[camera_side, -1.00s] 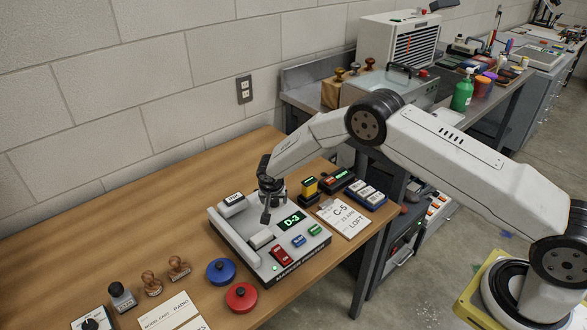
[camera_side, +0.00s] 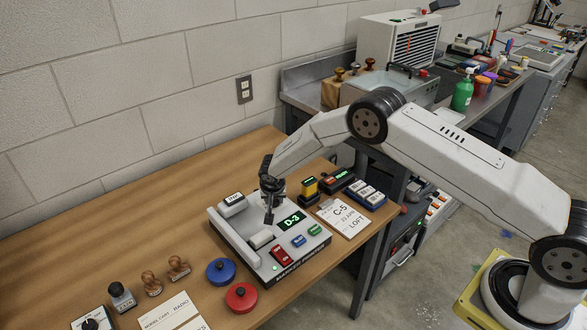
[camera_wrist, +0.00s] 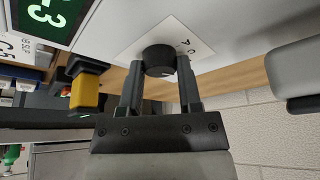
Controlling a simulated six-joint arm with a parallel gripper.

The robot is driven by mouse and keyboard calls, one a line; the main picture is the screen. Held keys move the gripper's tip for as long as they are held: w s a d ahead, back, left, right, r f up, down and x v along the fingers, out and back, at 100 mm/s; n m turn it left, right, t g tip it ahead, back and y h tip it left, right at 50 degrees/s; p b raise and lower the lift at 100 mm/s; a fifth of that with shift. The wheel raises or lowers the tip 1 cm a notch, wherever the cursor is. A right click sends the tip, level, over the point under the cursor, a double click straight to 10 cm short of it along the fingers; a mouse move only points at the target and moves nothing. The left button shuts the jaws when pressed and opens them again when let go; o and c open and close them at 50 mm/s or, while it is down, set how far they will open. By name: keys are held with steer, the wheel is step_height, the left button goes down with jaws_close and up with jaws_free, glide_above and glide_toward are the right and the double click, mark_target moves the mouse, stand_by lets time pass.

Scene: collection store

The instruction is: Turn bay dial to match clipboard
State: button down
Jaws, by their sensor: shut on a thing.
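The grey-white console (camera_side: 252,262) stands on the wooden table with a lit green display (camera_side: 291,222) reading D-3. In the wrist view, the bay dial (camera_wrist: 158,60) is a round black knob on a white plate with letters, A and C among them. My gripper (camera_wrist: 160,82) has a finger on each side of the dial and is shut on it. In the side view, my gripper (camera_side: 269,216) points down over the console and hides the dial. The clipboard sheet (camera_side: 344,217) right of the console reads C-5, with LOFT below.
Red (camera_side: 282,256), blue (camera_side: 299,241) and green (camera_side: 314,230) buttons sit on the console's front. A yellow-and-black block (camera_side: 309,188) stands close behind it. Blue (camera_side: 220,271) and red (camera_side: 241,297) round pieces and wooden stamps (camera_side: 152,283) lie at the front left.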

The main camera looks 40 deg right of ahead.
mark_target(280, 212)
steer(key=shift+d+n+t+y, duration=0.15)
steer(key=shift+n+y, duration=0.3)
steer(key=shift+n, duration=0.75)
steer(key=shift+a+n+t+y, duration=0.15)
steer(key=shift+n+y, duration=0.3)
steer(key=shift+n, duration=0.75)
steer(key=shift+d+n, duration=0.1)
steer(key=shift+n, duration=0.2)
steer(key=shift+c, duration=1.4)
jaws_free()
steer(key=shift+r, duration=0.15)
steer(key=shift+v, duration=3.55)
steer(key=shift+s+r, duration=0.15)
steer(key=shift+s, duration=0.15)
steer(key=shift+r, duration=0.1)
